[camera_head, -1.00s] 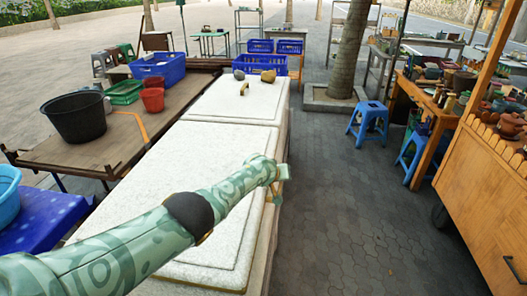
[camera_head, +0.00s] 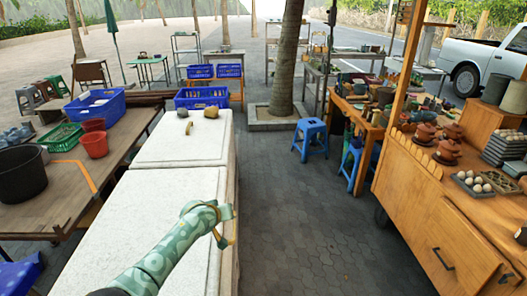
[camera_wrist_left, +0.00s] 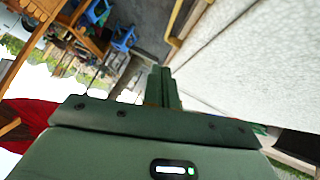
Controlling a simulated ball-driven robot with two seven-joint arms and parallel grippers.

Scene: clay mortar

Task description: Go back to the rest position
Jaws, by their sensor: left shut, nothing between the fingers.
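My left arm comes in from the lower left in the head view, patterned in green. Its gripper (camera_head: 224,224) is over the right edge of the white slab-topped counter (camera_head: 170,200), with nothing in it. In the left wrist view the two fingers (camera_wrist_left: 162,88) are together and empty. The counter's pale top (camera_wrist_left: 250,60) fills the upper right there. My right arm and gripper are not in view.
A wooden cart (camera_head: 430,220) with pots and eggs stands at the right. A blue stool (camera_head: 310,138) stands beyond the clear paved aisle (camera_head: 300,220). A wooden table (camera_head: 90,165) with baskets and buckets is left of the counter.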

